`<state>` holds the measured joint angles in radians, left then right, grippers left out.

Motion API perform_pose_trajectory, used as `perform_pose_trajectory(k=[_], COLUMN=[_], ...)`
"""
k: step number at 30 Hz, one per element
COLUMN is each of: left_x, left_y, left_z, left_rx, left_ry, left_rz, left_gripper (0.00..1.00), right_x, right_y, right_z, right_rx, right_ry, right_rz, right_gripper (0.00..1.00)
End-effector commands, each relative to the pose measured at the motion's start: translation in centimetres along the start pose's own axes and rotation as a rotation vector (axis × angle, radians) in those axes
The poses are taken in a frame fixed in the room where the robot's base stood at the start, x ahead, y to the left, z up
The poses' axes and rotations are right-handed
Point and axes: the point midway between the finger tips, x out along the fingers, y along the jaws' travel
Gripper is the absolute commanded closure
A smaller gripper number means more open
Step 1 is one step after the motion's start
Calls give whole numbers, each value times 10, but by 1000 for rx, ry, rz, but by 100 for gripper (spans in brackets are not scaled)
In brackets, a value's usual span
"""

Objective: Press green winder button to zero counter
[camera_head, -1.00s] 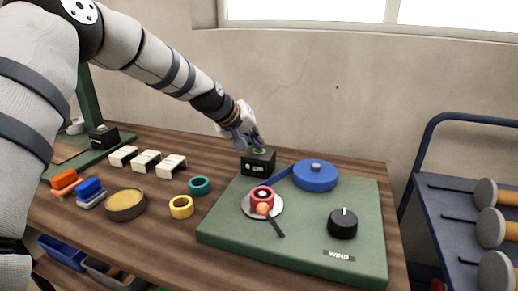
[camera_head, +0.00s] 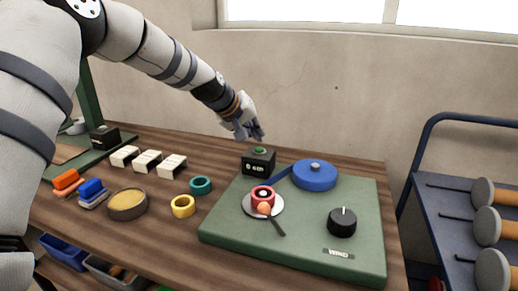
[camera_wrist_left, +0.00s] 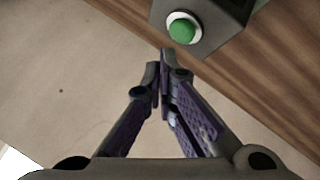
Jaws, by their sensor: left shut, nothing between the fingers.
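A black counter box (camera_head: 258,161) stands at the back left corner of the green winder board (camera_head: 300,240). Its green button (camera_head: 260,150) is on top, and a small display with digits too small to read surely is on the front. My left gripper (camera_head: 257,136) is shut and empty, just above and behind the button, apart from it. In the left wrist view, the green button (camera_wrist_left: 182,30) with its white ring lies beyond the closed fingertips (camera_wrist_left: 164,62), with nothing over it. My right gripper is not in view.
The board holds a blue reel (camera_head: 315,175), a red spool on a pale disc (camera_head: 263,200) and a black knob (camera_head: 342,222) by a WIND label. Teal (camera_head: 200,186) and yellow rings (camera_head: 183,206) and a round dish (camera_head: 127,204) lie left. A blue cart (camera_head: 440,205) stands right.

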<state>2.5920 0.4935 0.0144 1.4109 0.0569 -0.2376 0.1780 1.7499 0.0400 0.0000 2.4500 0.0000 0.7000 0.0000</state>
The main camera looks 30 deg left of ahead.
Motion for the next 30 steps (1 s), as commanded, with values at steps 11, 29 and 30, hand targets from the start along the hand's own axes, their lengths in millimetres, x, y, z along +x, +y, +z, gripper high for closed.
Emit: perform_pose_trajectory(k=[11,29,30], left_x=[-30,-31,-31], left_y=[22,22,22], left_z=[-21,-22,-22], left_rx=[1,0,-1], left_ry=[7,3,3], left_rz=[6,3,3], left_gripper=[100,100,100], right_x=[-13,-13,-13], right_y=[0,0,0], right_z=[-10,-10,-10], right_rx=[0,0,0], right_ry=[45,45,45], right_rz=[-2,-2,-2], right_gripper=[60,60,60])
